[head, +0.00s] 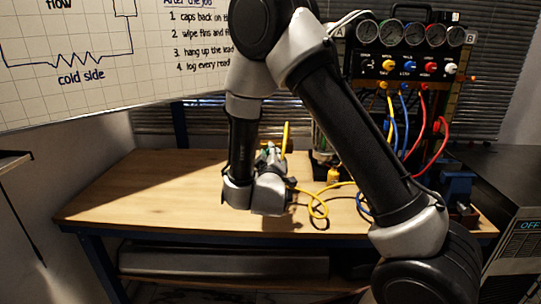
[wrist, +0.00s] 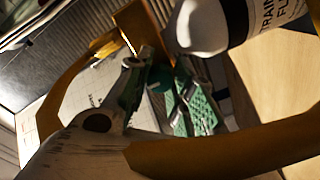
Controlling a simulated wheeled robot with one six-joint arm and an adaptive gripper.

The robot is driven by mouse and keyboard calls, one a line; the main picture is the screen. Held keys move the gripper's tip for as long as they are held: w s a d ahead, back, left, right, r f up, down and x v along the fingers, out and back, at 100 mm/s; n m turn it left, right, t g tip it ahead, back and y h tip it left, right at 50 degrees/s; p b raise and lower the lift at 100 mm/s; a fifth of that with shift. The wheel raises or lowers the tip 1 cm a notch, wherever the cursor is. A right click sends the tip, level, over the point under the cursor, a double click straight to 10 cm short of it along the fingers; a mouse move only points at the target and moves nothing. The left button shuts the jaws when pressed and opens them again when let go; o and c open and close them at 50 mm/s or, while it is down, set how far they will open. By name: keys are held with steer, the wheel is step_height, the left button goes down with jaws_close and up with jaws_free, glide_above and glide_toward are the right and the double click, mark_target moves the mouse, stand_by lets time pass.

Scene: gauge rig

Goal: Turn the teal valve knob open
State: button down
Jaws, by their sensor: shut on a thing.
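In the wrist view the teal valve knob (wrist: 160,79) shows as a small dark teal round shape, mostly hidden. My gripper (wrist: 162,92) has its two greenish fingers on either side of the knob and is shut on it. In the head view my gripper (head: 270,157) is low over the back middle of the wooden bench, and the knob cannot be made out there. How far the knob is turned cannot be told.
A gauge panel (head: 407,65) with coloured hoses stands at the back right. A yellow hose (head: 318,208) loops on the bench (head: 140,190) beside my gripper. A white labelled bottle (wrist: 262,20) is close by in the wrist view. The bench's left part is clear.

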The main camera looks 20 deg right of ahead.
steer(key=c, duration=1.2)
jaws_free()
steer(key=shift+s, duration=0.15)
steer(key=v, duration=1.1)
steer(key=shift+s, duration=0.35)
steer(key=shift+a, duration=0.15)
